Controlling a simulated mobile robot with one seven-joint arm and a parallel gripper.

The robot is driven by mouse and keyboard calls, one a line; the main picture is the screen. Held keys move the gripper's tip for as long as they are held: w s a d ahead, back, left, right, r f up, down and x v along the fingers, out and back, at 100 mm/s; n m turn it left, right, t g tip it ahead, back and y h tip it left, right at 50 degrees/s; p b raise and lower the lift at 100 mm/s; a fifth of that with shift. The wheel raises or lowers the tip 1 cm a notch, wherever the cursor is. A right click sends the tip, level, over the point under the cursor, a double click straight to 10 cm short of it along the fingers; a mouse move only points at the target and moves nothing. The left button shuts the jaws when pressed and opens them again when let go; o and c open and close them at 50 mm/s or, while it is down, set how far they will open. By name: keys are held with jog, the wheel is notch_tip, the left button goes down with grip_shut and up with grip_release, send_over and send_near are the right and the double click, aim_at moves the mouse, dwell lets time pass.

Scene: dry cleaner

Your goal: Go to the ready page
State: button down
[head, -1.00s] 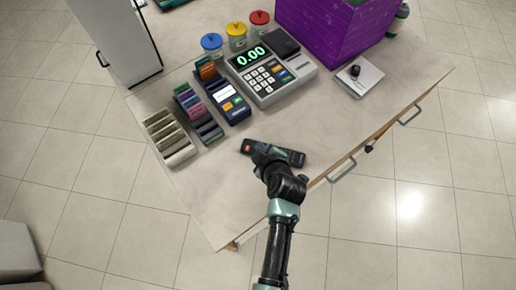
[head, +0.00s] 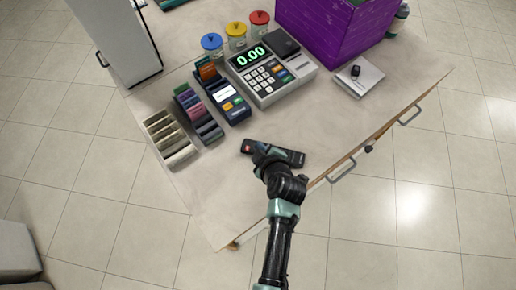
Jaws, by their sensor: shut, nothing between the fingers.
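A dark blue terminal (head: 228,98) stands on the counter with a lit pale screen and orange, green and blue buttons. The text on its screen is too small to read. A black, bar-shaped handheld device (head: 289,155) with a red spot at its left end lies nearer, on the bare counter. My gripper (head: 261,158) is shut and empty, over the left half of this device. Its fingertips are small and dark against it, so I cannot tell whether they touch it. The arm covers part of its near edge.
A grey register (head: 268,76) showing 0.00 stands beside the terminal. Sample racks (head: 170,138) are to the left, lidded jars (head: 236,42) behind. A purple crate (head: 330,30) and a pale pad (head: 359,79) are at right. The near counter corner (head: 225,205) is bare.

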jog(key=shift+f, duration=0.15)
jog(key=shift+f+b, duration=0.3)
jog(key=shift+b, duration=0.25)
jog(key=shift+f+b, duration=0.3)
jog(key=shift+b, duration=0.1)
dwell(0.6)
jog(key=shift+r+p, duration=0.6)
jog(key=shift+r, duration=0.2)
notch_tip(320, 180, up, 5)
jog(key=p, duration=0.4)
dwell(0.8)
